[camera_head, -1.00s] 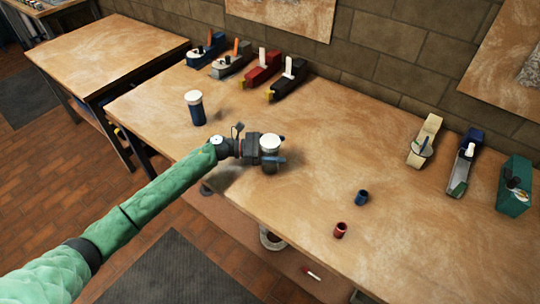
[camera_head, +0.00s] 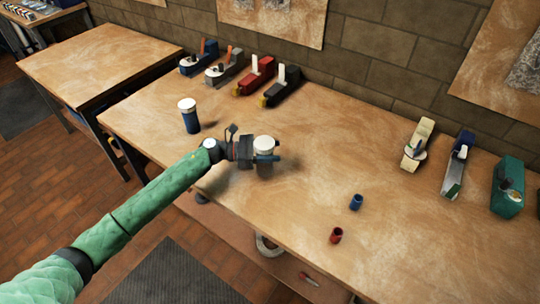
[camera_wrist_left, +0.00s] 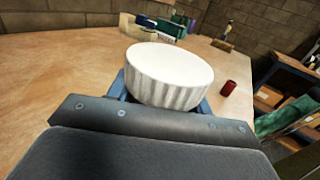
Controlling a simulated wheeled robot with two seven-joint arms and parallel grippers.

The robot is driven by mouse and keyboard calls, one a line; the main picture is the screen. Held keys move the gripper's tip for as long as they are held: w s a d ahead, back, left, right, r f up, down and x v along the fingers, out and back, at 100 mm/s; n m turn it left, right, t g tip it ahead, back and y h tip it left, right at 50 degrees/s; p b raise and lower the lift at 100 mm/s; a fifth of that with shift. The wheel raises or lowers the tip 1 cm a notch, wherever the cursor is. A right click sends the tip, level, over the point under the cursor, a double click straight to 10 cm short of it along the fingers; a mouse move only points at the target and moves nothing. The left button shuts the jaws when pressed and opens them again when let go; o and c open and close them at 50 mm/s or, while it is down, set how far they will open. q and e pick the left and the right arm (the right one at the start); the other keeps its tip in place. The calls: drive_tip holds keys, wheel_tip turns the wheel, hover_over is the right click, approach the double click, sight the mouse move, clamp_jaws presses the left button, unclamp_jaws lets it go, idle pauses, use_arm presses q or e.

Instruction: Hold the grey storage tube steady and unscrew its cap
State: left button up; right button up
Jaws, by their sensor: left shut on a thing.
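My left gripper (camera_head: 265,159) is shut on the grey storage tube, over the near part of the bench. The tube's white cap (camera_head: 264,143) sits on top, above the fingers, and the tube looks about upright. In the left wrist view the white ribbed cap (camera_wrist_left: 169,75) stands between the blue fingers, and the gripper body hides the tube below it. I cannot tell whether the tube's bottom touches the bench. My right gripper is not in view.
A blue tube with a white cap (camera_head: 190,116) stands left on the bench (camera_head: 330,150). A blue cup (camera_head: 356,202) and a red cup (camera_head: 337,235) stand front right. Several planes, such as the red one (camera_head: 255,76), line the back. The bench middle is clear.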

use_arm(q)
drive_tip(key=r, duration=0.1)
drive_tip(key=s+r, duration=0.1)
drive_tip(key=shift+d+r+p, duration=0.2)
drive_tip(key=shift+r+p, duration=0.1)
drive_tip(key=shift+r, duration=0.05)
drive_tip(key=s+d+r+p, duration=0.3)
drive_tip(key=s+r, duration=0.3)
drive_tip(key=s, duration=0.4)
drive_tip(key=shift+d+p, duration=0.3)
drive_tip(key=shift+d, duration=0.15)
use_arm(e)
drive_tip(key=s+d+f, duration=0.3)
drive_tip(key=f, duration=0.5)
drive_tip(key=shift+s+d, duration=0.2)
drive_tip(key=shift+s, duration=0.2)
use_arm(q)
drive_tip(key=shift+r, duration=0.1)
drive_tip(key=o, duration=0.4)
drive_tip(key=shift+c, duration=0.2)
drive_tip(key=c, duration=0.6)
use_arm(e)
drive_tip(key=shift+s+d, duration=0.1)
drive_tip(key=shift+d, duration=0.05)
